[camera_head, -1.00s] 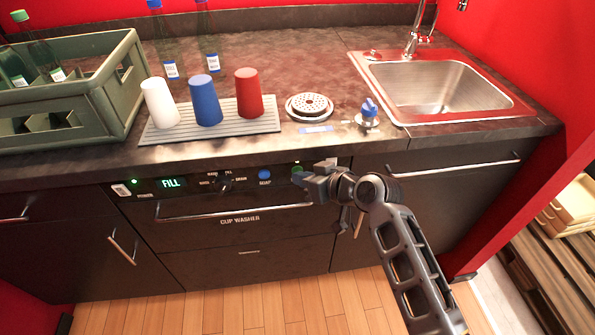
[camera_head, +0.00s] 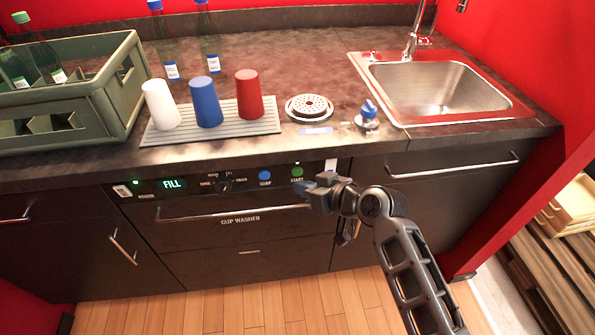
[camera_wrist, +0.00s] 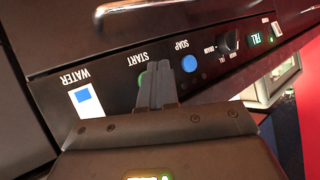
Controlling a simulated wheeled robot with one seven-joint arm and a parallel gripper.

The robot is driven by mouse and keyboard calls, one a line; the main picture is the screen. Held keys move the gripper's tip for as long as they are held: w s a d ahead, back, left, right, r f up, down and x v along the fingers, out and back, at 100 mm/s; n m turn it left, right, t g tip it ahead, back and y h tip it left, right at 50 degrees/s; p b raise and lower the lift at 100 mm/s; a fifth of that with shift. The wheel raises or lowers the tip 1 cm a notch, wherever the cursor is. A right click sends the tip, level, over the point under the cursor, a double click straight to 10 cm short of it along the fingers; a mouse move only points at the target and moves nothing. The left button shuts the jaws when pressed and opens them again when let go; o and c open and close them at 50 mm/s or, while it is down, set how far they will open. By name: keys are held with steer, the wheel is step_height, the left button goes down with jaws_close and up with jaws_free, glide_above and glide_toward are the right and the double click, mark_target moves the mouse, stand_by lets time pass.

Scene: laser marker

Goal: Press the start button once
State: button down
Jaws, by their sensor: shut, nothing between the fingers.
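The cup washer (camera_head: 240,219) has a front control panel with a green start button (camera_head: 297,172) at its right, beside a blue soap button (camera_head: 265,175). The lit display (camera_head: 172,184) reads FILL. My gripper (camera_head: 300,187) is shut and empty, just below and in front of the start button in the head view. In the wrist view my shut fingers (camera_wrist: 157,82) point at the panel and cover most of the green start button (camera_wrist: 143,79); the START label (camera_wrist: 158,56) shows beside it. I cannot tell whether the fingertips touch the panel.
The washer's bar handle (camera_head: 180,216) runs just under the panel. A dial (camera_head: 224,185) sits left of the soap button. A blue and white water label (camera_wrist: 84,100) is on the other side of start. Cups stand on a ribbed mat (camera_head: 160,136) above.

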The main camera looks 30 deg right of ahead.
steer(key=shift+s+a+r+p, duration=0.1)
steer(key=shift+s+a+p, duration=0.15)
steer(key=shift+s, duration=0.7)
steer(key=shift+s+a+p, duration=0.15)
steer(key=shift+s+a, duration=0.2)
steer(key=shift+s, duration=0.6)
steer(key=s+f+m+t+h, duration=0.1)
steer(key=s+f+m+h, duration=0.15)
steer(key=s, duration=1.65)
steer(key=s+r+n+t+h, duration=0.1)
steer(key=s+r+t, duration=0.1)
steer(key=s+r, duration=1.5)
steer(key=shift+s+t+h, duration=0.3)
steer(key=shift+s+h, duration=0.05)
steer(key=shift+s, duration=0.75)
